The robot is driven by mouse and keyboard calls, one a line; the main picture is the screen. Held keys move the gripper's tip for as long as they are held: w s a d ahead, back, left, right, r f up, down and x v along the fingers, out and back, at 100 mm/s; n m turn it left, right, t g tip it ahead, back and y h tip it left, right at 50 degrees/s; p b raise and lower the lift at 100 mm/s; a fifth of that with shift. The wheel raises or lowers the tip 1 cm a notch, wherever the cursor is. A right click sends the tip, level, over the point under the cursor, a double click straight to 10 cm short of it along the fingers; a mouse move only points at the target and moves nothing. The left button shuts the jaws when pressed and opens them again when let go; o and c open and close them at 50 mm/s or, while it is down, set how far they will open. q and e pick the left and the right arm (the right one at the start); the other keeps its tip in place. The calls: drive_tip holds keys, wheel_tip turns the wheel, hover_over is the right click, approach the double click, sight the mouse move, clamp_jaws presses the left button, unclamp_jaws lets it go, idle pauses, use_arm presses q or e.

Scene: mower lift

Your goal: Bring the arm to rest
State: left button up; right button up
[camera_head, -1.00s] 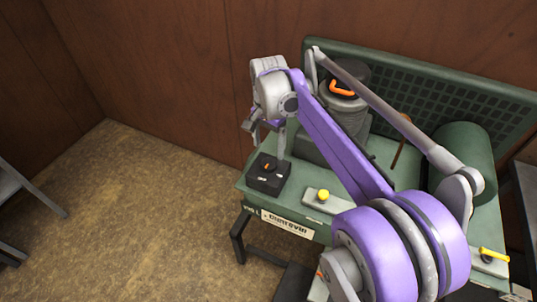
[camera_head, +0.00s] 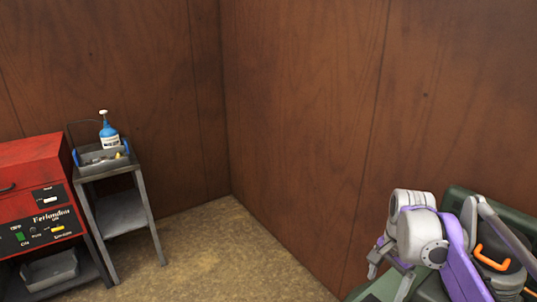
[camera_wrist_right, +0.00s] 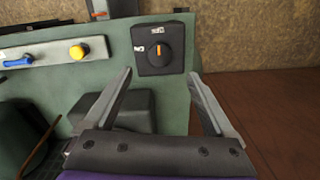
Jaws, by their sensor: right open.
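My right arm (camera_head: 455,250), purple and grey, reaches over the green machine (camera_head: 462,201) at the lower right of the head view. My right gripper (camera_head: 388,272) is at its end; it also shows in the right wrist view (camera_wrist_right: 161,76), with its two fingers wide apart and nothing between them. Beyond the fingertips, a black switch box (camera_wrist_right: 165,43) with a round knob (camera_wrist_right: 159,51) and an orange mark sits on the machine. Whether the fingers touch the box is not clear. My left gripper is not in view.
A yellow button (camera_wrist_right: 78,52) and a blue lever (camera_wrist_right: 18,61) are on the machine's panel. In the head view, a red cabinet (camera_head: 35,165) and a grey stand (camera_head: 120,212) with a blue bottle (camera_head: 109,135) are at the left. The floor (camera_head: 230,260) between is clear.

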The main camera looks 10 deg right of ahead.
drive_tip(key=s+a+f+n+t+p, duration=0.1)
drive_tip(key=s+a+f+n+t, duration=0.1)
drive_tip(key=s+a+f+n, duration=0.3)
drive_tip(key=s+a+f+n+t+p, duration=0.2)
drive_tip(key=s+a+f+n, duration=0.3)
drive_tip(key=s+a+n, duration=0.4)
drive_tip(key=shift+s+a+t, duration=0.55)
drive_tip(key=shift+a+t, duration=0.05)
drive_tip(key=shift+a, duration=0.05)
drive_tip(key=shift+f, duration=0.1)
